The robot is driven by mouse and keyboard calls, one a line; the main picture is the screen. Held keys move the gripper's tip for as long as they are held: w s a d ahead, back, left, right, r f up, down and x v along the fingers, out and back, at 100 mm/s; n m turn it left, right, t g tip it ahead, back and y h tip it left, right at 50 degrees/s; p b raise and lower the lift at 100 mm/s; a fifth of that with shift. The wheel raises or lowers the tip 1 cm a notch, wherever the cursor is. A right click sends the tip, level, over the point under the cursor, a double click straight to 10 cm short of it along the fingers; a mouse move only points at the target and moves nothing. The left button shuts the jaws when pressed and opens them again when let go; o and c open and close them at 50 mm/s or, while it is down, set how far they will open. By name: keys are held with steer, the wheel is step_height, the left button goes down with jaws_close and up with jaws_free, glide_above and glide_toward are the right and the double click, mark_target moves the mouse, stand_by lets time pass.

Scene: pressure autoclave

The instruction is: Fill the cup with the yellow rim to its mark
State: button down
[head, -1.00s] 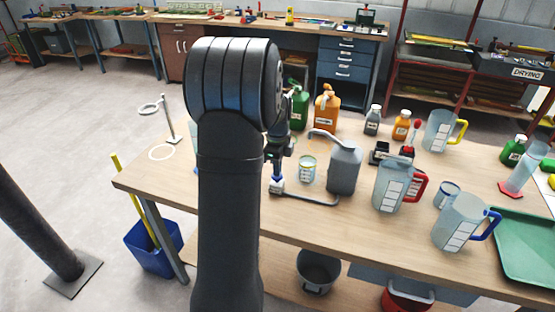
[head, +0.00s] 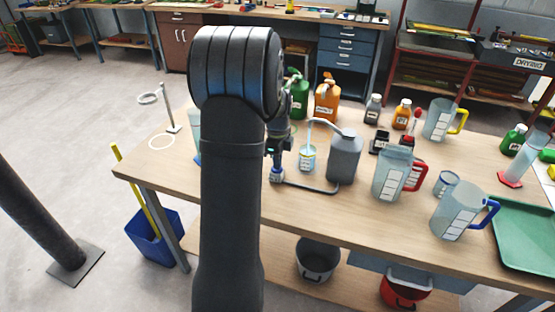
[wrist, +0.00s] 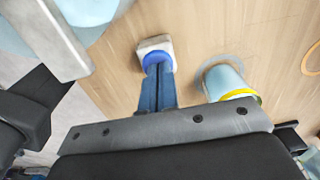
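The cup with the yellow rim (head: 307,160) stands upright on the table below the spout of a grey dispenser (head: 344,158). A thin pale stream runs from the spout into the cup, and bluish liquid shows inside. The cup also shows in the wrist view (wrist: 226,84), right of my gripper and apart from it. The mark cannot be made out. A blue button on a pale base (head: 277,176), joined to the dispenser by a tube, is under my gripper (head: 277,165). In the wrist view my gripper (wrist: 157,66) has its fingers together, their tips at the blue button (wrist: 155,55).
Clear jugs with red (head: 392,174), blue (head: 460,214) and yellow (head: 438,120) handles stand to the right. Green (head: 298,100) and orange (head: 327,102) bottles stand behind. A ring stand (head: 170,115) is at the left. A green tray (head: 525,245) lies at the right.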

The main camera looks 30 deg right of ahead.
steer(key=shift+s+a+f, duration=0.15)
steer(key=shift+s+f, duration=0.05)
steer(key=shift+f, duration=0.2)
step_height(320, 180, up, 15)
steer(key=shift+w, duration=0.2)
